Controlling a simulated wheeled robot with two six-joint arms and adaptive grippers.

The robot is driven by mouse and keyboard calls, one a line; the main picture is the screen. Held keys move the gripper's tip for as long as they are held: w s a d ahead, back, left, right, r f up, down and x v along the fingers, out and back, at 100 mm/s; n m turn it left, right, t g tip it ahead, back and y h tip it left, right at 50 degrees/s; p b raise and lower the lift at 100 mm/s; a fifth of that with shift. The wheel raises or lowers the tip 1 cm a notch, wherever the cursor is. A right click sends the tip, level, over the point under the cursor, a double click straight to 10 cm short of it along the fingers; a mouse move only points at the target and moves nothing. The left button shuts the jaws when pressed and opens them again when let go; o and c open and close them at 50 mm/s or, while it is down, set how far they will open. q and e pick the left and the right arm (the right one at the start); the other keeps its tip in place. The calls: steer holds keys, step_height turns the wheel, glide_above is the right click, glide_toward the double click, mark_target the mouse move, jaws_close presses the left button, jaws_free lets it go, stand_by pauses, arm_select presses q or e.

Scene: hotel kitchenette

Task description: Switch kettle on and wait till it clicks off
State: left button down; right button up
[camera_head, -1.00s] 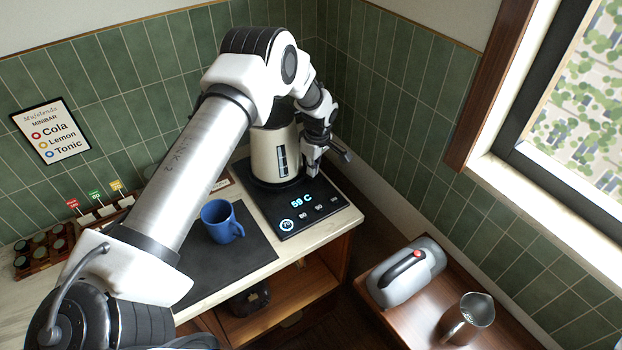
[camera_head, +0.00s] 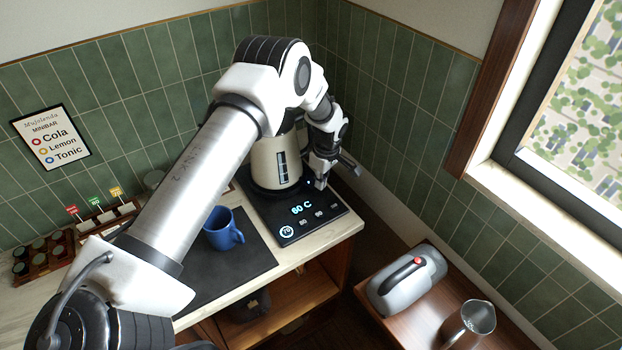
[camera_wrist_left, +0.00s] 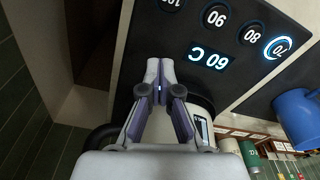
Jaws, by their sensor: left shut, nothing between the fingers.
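The cream kettle (camera_head: 270,165) stands upright on its black base (camera_head: 290,212) at the counter's corner; my left arm hides its top. The base display (camera_head: 301,209) reads 60 C. A ring is lit around the 70 button (camera_head: 286,231), and the wrist view also shows this lit button (camera_wrist_left: 278,47). My left gripper (camera_head: 322,184) is shut and empty, low beside the kettle's right side, near the base. In the wrist view its fingertips (camera_wrist_left: 160,66) lie over the base beside the display. I cannot tell whether they touch it. My right gripper is not in view.
A blue mug (camera_head: 222,230) stands on a dark mat (camera_head: 235,268) left of the base. A lower wooden surface at right holds a grey appliance with a red button (camera_head: 405,280) and a metal jug (camera_head: 472,320). Tiled walls close off the back and right.

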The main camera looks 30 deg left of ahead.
arm_select(q)
steer(key=shift+d, duration=0.15)
steer(key=shift+r, duration=0.1)
steer(key=shift+r, duration=0.15)
step_height(320, 180, up, 12)
steer(key=d, duration=0.1)
steer(key=shift+f, duration=0.2)
steer(key=shift+s+d, duration=0.1)
